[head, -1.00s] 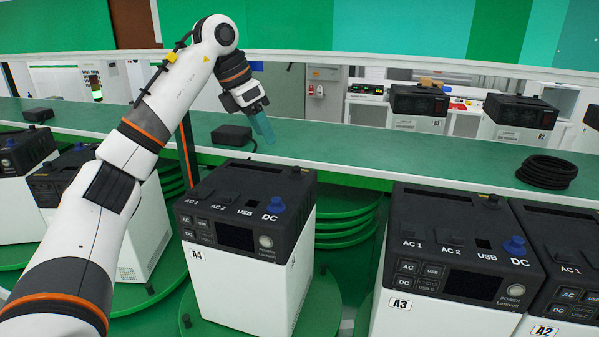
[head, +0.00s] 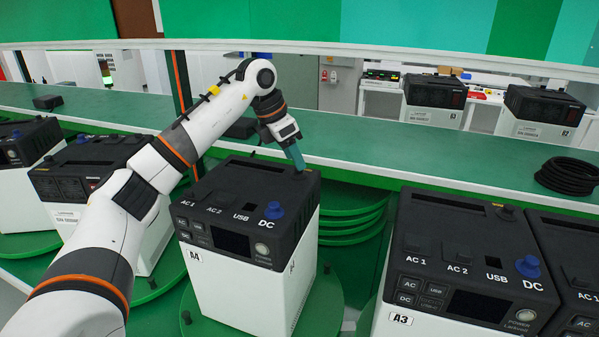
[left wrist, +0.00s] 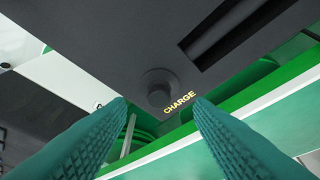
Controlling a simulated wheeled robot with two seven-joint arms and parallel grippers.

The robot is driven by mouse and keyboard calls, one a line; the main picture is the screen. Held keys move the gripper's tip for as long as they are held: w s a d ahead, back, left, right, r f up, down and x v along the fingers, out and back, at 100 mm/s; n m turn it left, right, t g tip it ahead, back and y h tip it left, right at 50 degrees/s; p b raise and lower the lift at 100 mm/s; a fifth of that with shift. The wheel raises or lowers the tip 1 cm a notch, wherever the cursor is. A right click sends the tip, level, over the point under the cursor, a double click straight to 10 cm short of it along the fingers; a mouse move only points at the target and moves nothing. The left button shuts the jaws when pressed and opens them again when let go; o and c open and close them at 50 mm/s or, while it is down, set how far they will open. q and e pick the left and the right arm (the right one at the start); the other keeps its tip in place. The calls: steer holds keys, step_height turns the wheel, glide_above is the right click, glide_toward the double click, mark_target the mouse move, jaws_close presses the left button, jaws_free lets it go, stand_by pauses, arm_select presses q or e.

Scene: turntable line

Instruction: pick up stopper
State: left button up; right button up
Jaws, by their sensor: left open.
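The box marked A4 (head: 240,262) has a white body and a black top with AC 1, AC 2, USB and DC labels. A blue knob (head: 274,210) stands by its DC label. My left gripper (head: 299,164) is over the back right corner of that top, pointing down. In the left wrist view, a round black stopper (left wrist: 158,88) sits on the black top beside the word CHARGE. The open teal fingers (left wrist: 160,108) are on either side of the line to it, with nothing between them. Contact cannot be told. My right gripper is not in view.
Box A3 (head: 405,290) stands to the right, with its own blue knob (head: 528,266) and black knob (head: 508,212). Another box (head: 85,185) stands at left. Behind runs a green shelf (head: 400,155) with a coiled black cable (head: 568,176).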

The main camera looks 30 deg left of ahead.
mark_target(296, 175)
arm_select(q)
steer(key=shift+p+x, duration=0.3)
steer(key=shift+x, duration=1.15)
steer(key=shift+c, duration=0.5)
steer(key=shift+s, duration=0.15)
jaws_close()
steer(key=shift+r, duration=0.1)
